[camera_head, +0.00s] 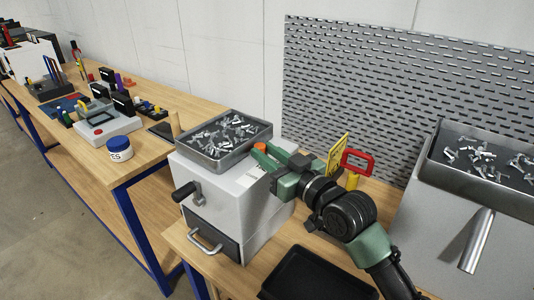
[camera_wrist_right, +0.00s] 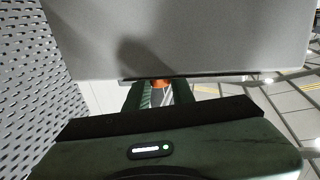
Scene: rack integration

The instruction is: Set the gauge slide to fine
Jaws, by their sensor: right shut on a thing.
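The gauge slide appears to be the small orange piece (camera_head: 259,146) at the back of the grey box (camera_head: 225,185), beside the metal tray. My right gripper (camera_head: 268,155) reaches in from the right and is shut on this orange piece. In the right wrist view the orange piece (camera_wrist_right: 161,82) shows between the two green fingertips (camera_wrist_right: 160,90), below a large grey panel. Most of the slide and any scale or coarse and fine marks are hidden or too small to read. My left gripper is not in view.
A metal tray of bolts (camera_head: 186,147) sits on the grey box, which has a black crank (camera_head: 187,191) and a drawer handle (camera_head: 205,241). A yellow sign (camera_head: 337,155) and red frame (camera_head: 358,161) stand behind my right arm. A black tray (camera_head: 315,278) lies in front.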

